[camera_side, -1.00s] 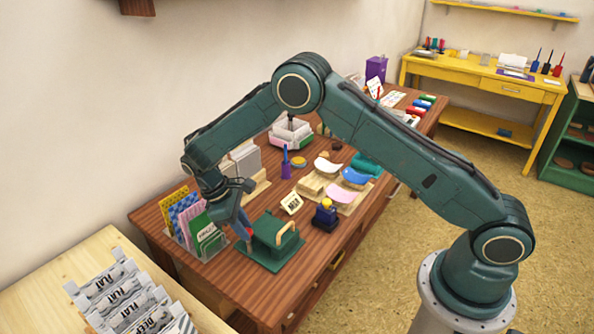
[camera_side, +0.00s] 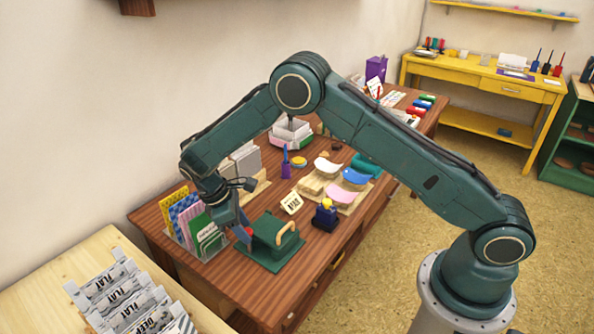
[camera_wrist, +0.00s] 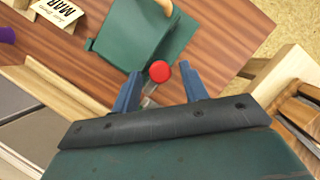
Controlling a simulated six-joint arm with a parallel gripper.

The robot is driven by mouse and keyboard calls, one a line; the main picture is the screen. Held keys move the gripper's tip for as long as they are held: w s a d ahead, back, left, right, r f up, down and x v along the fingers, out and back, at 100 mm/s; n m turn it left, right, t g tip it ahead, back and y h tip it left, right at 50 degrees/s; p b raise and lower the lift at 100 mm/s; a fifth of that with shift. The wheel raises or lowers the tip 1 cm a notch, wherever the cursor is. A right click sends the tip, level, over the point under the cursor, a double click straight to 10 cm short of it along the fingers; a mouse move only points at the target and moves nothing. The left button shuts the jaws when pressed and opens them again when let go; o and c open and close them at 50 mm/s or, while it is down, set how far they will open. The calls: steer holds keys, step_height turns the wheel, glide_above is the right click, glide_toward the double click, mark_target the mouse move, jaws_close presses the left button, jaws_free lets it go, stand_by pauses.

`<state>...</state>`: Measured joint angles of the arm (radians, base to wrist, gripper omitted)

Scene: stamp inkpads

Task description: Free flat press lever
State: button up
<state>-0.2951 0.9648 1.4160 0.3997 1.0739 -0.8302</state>
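The green flat press (camera_side: 268,238) sits on the brown wooden table, with a tan curved handle (camera_side: 287,232) on its top. In the wrist view the press (camera_wrist: 135,35) lies just beyond my fingers. A round red knob (camera_wrist: 159,71) on a thin metal rod, the press lever's end, shows at its near side. My gripper (camera_wrist: 160,74) is open, with its two blue fingers on either side of the knob and a gap visible at each side. In the side view my gripper (camera_side: 240,227) is beside the press, left of it, with the knob (camera_side: 248,232) partly hidden.
A clear rack of colored cards (camera_side: 200,238) stands close to the left of my gripper. Table is free in front of the press.

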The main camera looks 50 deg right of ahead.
stand_by(0.3)
steer(key=v, duration=0.7)
steer(key=shift+r, duration=0.25)
steer(key=shift+w, duration=0.1)
